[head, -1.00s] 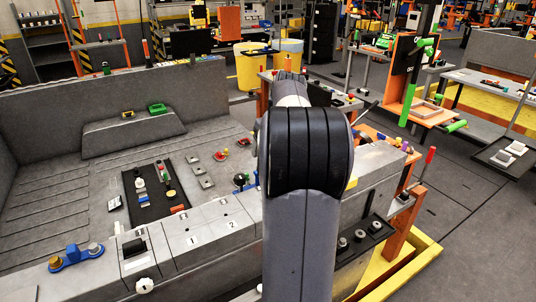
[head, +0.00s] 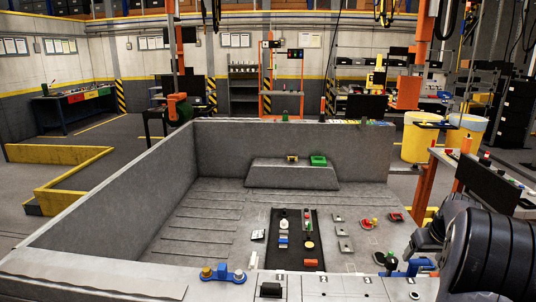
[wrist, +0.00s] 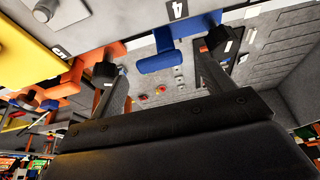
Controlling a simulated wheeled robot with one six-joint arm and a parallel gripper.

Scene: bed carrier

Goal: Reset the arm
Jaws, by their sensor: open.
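My gripper (wrist: 162,56) shows in the wrist view with its two dark-tipped fingers spread wide apart. Nothing is clasped between them. A blue part (wrist: 160,58) appears behind the gap, near a label with the number 4, which looks upside down; how far off it is I cannot tell. In the head view my arm is folded at the lower right edge, and my gripper cannot be made out there.
The grey bed carrier (head: 80,228) fills the middle, with raised walls. Yellow barrels (head: 418,142) stand at right. A yellow barrier (head: 80,155) is at left.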

